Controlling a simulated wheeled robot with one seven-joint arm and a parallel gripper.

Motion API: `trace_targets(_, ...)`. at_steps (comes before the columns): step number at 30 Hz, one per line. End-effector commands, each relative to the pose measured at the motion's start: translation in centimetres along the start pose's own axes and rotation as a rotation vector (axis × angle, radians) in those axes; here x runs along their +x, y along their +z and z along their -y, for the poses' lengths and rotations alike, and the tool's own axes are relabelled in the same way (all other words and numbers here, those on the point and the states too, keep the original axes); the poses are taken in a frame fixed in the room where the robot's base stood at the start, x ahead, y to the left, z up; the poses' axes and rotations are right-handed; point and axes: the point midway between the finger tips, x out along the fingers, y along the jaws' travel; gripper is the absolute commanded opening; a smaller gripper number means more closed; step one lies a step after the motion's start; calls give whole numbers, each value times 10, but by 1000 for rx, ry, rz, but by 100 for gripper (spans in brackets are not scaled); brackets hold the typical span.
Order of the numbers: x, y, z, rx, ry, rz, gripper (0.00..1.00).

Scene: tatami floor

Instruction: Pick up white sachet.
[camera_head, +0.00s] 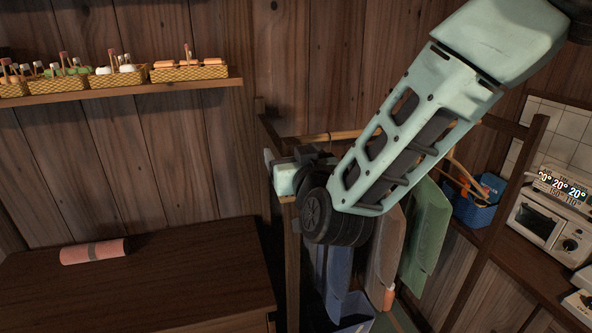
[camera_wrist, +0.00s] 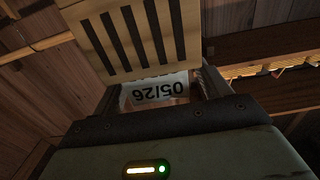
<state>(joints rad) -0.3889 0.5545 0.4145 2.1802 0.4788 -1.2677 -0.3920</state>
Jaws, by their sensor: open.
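A white sachet-like piece (camera_wrist: 155,91) printed "05/26" upside down shows in the wrist view, between my gripper's fingers. Its upper part is hidden by a light wooden slatted piece. My gripper (camera_wrist: 160,88) is open, with one finger on each side of the white piece. I cannot tell whether the fingers touch it. In the head view my gripper (camera_head: 274,168) is at the upper left of the wooden rack, and I cannot make out the sachet there.
The slatted piece (camera_wrist: 138,36) is close in front of my gripper. A wall shelf (camera_head: 130,88) with woven baskets is at the left. A pink roll (camera_head: 95,251) lies on a dark cabinet (camera_head: 150,290). Cloths (camera_head: 425,235) hang below my arm. A blue basket (camera_head: 475,207) and toaster oven (camera_head: 545,222) are right.

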Motion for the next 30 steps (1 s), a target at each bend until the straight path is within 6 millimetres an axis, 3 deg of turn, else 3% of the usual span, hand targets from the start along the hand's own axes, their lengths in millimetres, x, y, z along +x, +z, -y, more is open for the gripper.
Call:
trace_targets(4, 0, 1, 0, 0, 0, 0, 76)
trace_targets(5, 0, 1, 0, 0, 0, 0, 71)
trace_targets(9, 0, 1, 0, 0, 0, 0, 32)
trace_targets(10, 0, 1, 0, 0, 0, 0, 29)
trace_targets(23, 0, -4, 0, 1, 1, -1, 29)
trace_targets(30, 0, -28, 0, 1, 1, -5, 29)
